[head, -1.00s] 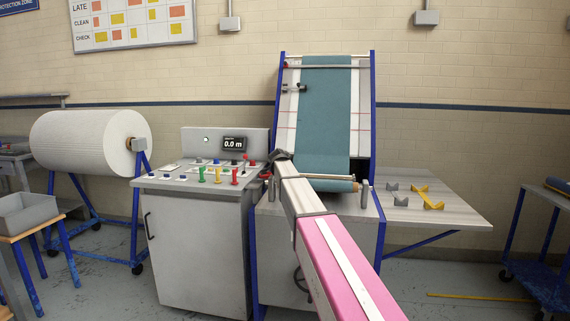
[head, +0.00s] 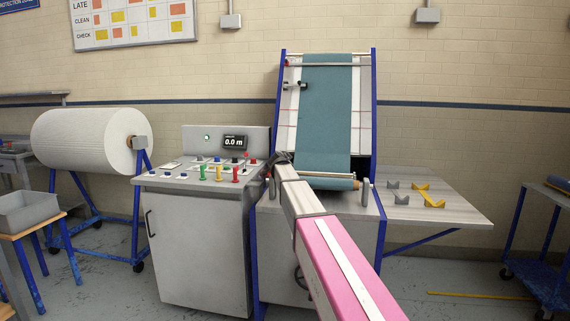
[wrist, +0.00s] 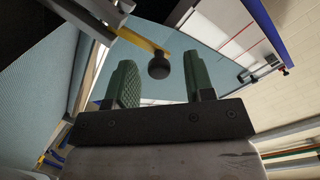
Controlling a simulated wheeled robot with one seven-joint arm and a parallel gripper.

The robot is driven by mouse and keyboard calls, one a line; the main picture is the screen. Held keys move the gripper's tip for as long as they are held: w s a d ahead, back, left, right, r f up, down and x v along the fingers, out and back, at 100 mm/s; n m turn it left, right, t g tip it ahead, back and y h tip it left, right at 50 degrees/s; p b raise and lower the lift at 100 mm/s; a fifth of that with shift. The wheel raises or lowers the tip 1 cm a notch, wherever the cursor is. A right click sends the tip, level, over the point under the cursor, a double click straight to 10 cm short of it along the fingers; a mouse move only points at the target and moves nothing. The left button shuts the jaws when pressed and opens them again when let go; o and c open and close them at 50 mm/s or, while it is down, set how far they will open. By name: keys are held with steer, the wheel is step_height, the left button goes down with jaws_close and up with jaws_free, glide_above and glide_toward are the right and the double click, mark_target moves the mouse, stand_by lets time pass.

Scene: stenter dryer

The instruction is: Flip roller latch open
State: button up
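In the wrist view my gripper (wrist: 163,75) is open, its two green ribbed fingers wide apart. A black ball knob (wrist: 158,67) on the end of a yellow lever (wrist: 137,40), which looks like the roller latch, shows in the gap between the fingertips. The fingers do not visibly touch the knob, and its depth from them is hard to tell. In the head view my gripper (head: 280,158) is a small dark shape at the left side of the machine, by the roller (head: 325,183). The latch is hidden behind my arm there.
The control cabinet (head: 200,240) with coloured knobs stands close left of my gripper. Teal fabric (head: 325,110) runs down the machine between blue side rails (head: 374,110). A side table (head: 450,205) with yellow and grey pieces is at right. A white fabric roll (head: 80,140) stands far left.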

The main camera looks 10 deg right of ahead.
steer(key=v, duration=1.1)
steer(key=shift+w, duration=0.1)
steer(key=shift+c, duration=0.2)
